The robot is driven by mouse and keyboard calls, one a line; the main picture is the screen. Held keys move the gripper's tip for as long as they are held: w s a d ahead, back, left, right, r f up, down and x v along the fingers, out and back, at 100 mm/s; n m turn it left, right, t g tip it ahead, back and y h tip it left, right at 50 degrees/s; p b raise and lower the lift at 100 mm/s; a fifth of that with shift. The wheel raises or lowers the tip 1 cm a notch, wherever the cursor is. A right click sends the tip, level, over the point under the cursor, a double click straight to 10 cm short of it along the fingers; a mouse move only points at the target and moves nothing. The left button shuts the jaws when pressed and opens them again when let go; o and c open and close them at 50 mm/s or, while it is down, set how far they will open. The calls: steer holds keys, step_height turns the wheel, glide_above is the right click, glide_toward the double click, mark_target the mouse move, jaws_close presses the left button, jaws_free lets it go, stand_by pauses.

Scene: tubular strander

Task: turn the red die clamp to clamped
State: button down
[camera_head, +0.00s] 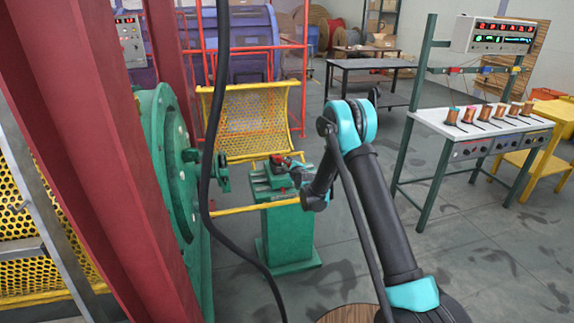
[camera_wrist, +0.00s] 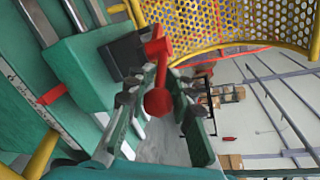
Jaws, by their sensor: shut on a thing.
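The red die clamp (camera_head: 278,159) sits on top of the green die stand (camera_head: 285,225) in the head view. In the wrist view the red die clamp (camera_wrist: 157,47) shows as a red lever with a round red knob at its near end. My gripper (camera_wrist: 158,104) has a finger on each side of the knob and is shut on it. In the head view my gripper (camera_head: 296,171) is small beside the clamp, and its fingertips are hard to make out.
A yellow perforated guard (camera_head: 253,120) stands behind the clamp. A large green wheel housing (camera_head: 170,185) and a red post (camera_head: 85,130) are at left, with a black cable (camera_head: 206,160) hanging in front. Open floor lies at right, before a bench (camera_head: 480,122) with spools.

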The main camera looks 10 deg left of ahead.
steer(key=c, duration=1.6)
jaws_free()
steer(key=v, duration=1.2)
steer(key=shift+w+d, duration=0.1)
